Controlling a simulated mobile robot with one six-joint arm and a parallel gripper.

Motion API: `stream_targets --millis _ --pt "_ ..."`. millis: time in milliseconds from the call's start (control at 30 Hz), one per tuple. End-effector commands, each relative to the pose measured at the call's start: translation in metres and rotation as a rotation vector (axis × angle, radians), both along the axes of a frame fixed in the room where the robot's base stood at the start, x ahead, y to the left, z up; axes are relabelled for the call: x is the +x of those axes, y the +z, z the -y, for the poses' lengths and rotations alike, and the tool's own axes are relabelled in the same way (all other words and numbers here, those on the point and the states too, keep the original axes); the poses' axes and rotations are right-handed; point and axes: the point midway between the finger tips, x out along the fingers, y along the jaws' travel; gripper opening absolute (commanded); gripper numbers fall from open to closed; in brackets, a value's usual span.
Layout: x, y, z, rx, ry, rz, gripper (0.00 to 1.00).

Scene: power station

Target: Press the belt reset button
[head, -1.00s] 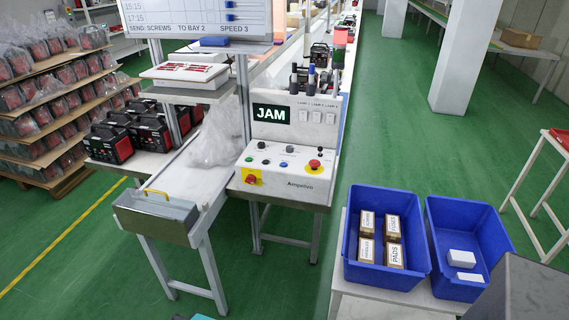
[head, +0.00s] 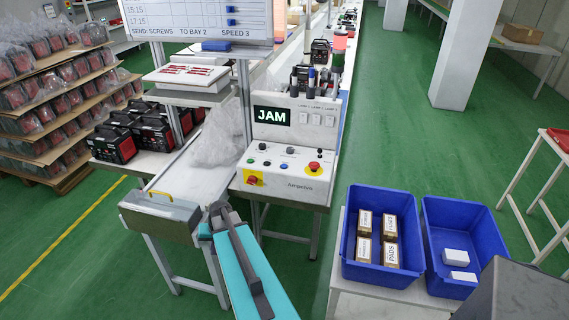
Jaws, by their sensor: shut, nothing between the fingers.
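The white control panel (head: 289,178) stands at the end of the belt line, with a screen (head: 272,116) reading JAM. Its sloped face carries small green, black, grey and blue buttons or knobs, including a blue button (head: 284,166) and a green button (head: 250,161). A large red mushroom button (head: 314,167) is on the right and a red switch on a yellow plate (head: 253,179) is at lower left. The labels are too small to read, so I cannot tell which is belt reset. My gripper (head: 219,209) is shut and empty, in front of and below the panel's left side, apart from it.
A grey box with a yellow handle (head: 160,216) sits just left of my gripper, on the bench end. Crumpled clear plastic (head: 218,140) lies left of the panel. Two blue bins (head: 382,270) stand at right. Green floor is open beyond.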

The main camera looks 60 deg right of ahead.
Motion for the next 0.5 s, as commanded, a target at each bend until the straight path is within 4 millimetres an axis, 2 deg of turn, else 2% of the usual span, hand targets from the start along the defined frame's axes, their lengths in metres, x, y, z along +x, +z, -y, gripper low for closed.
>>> stream_targets --millis 33,100,333,500 --pt "0.004 0.017 0.023 -0.010 -0.038 0.027 0.00" --pt "0.007 0.036 0.049 -0.021 -0.083 0.063 0.00" --pt "0.007 0.099 0.134 -0.063 -0.224 0.173 0.00" --pt "-0.002 0.147 0.195 -0.097 -0.324 0.249 0.00"
